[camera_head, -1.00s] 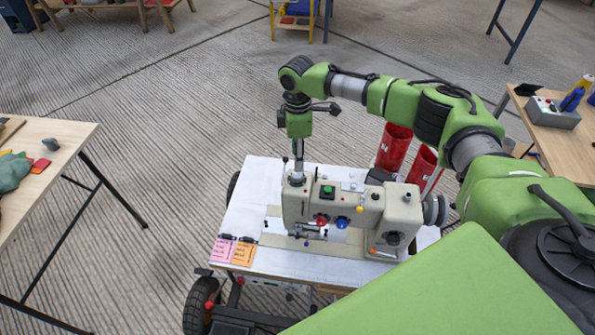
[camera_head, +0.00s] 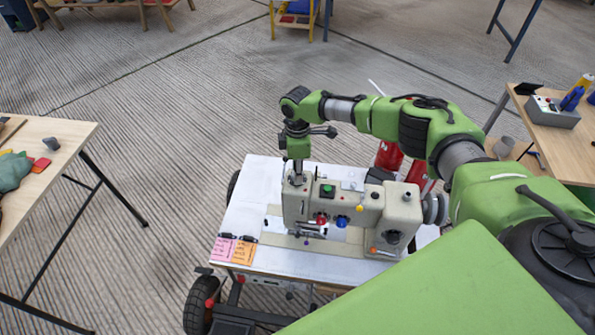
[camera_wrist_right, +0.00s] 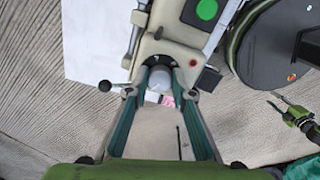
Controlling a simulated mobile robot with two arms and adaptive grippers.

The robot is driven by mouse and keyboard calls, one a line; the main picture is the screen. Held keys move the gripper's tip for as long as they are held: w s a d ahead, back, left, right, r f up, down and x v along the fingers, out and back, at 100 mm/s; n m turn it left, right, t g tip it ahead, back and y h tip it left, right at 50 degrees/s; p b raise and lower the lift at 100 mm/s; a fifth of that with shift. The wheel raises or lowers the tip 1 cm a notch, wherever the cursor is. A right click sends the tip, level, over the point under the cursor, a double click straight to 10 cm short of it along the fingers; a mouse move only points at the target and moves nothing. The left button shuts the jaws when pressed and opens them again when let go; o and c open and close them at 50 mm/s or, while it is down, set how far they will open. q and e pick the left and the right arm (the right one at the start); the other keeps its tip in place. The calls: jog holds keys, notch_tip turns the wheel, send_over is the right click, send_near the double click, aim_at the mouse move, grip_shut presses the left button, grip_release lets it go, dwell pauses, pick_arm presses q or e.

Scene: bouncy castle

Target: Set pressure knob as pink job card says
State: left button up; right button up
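The cream sewing machine (camera_head: 345,208) stands on a white-topped cart (camera_head: 258,185). A pale round knob (camera_wrist_right: 158,80) tops the machine's left end in the right wrist view. My right gripper (camera_head: 297,178) points straight down over that end. In the wrist view its two fingers (camera_wrist_right: 160,78) stand on either side of the knob, apart; firm contact does not show. The pink job card (camera_head: 222,248) lies at the cart's front left corner, beside an orange card (camera_head: 243,252). Their writing is too small to read. My left gripper is out of view.
The machine also has a green button (camera_head: 327,190), a red knob (camera_head: 321,218), a blue knob (camera_head: 342,221) and a grey handwheel (camera_head: 434,209). Red containers (camera_head: 389,155) stand behind, partly hidden by my right arm. Tables flank the cart; floor between is clear.

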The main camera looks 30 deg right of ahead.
dwell(0.3)
jog(key=shift+r+m+p, duration=0.15)
jog(key=shift+m+p, duration=0.65)
jog(key=shift+m, duration=0.2)
jog(key=m+p, duration=0.2)
jog(key=m, duration=0.1)
jog(key=shift+a, duration=0.1)
jog(key=m+p, duration=0.3)
jog(key=m, duration=0.3)
jog(key=shift+m+p, duration=0.35)
jog(key=shift+m, duration=0.05)
jog(key=m+p, duration=0.2)
jog(key=m, duration=0.4)
jog(key=m+p, duration=0.1)
jog(key=m, duration=0.4)
jog(key=shift+m+p, duration=0.4)
